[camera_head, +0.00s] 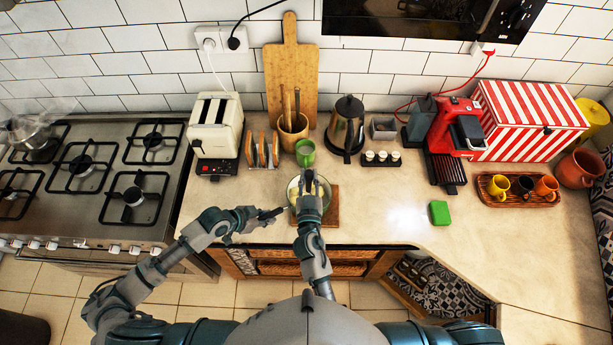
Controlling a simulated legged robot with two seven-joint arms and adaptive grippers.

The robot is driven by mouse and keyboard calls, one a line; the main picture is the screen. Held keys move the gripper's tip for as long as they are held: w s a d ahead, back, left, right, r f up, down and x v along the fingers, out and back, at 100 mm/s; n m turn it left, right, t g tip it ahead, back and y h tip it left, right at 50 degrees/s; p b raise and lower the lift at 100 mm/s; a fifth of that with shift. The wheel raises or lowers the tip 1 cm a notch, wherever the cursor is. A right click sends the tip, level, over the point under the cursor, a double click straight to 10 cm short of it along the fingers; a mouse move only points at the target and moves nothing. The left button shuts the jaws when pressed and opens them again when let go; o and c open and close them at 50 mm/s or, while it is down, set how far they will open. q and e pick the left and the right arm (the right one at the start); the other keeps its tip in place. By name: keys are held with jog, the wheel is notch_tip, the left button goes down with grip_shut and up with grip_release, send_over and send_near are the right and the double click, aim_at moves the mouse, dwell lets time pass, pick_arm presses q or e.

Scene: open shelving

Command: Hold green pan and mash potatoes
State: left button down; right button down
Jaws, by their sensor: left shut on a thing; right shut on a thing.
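The green pan (292,186) stands on a wooden board (332,212) near the front edge of the counter. Only parts of its rim and pale inside show; my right arm covers much of it. A little yellowish stuff, perhaps the potatoes, shows inside, too small to tell clearly. My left gripper (268,214) is at the left side of the pan, shut on its handle, which is mostly hidden. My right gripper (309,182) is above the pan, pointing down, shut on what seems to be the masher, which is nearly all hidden.
A green mug (305,152) stands just behind the pan. A toaster (216,125), toast rack (262,151), utensil pot (293,132) and moka pot (346,127) stand further back. A green sponge (439,213) lies right. The stove (93,178) is left.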

pick_arm(q)
jog(key=shift+w+r, duration=0.1)
jog(key=shift+w, duration=0.05)
pick_arm(e)
jog(key=w+d, duration=0.2)
jog(key=d, duration=0.1)
jog(key=shift+w+f, duration=0.2)
jog(key=shift+w, duration=0.15)
jog(key=shift+a, duration=0.2)
jog(key=shift+w+a+r, duration=0.1)
jog(key=shift+a+r, duration=0.1)
jog(key=shift+a, duration=0.05)
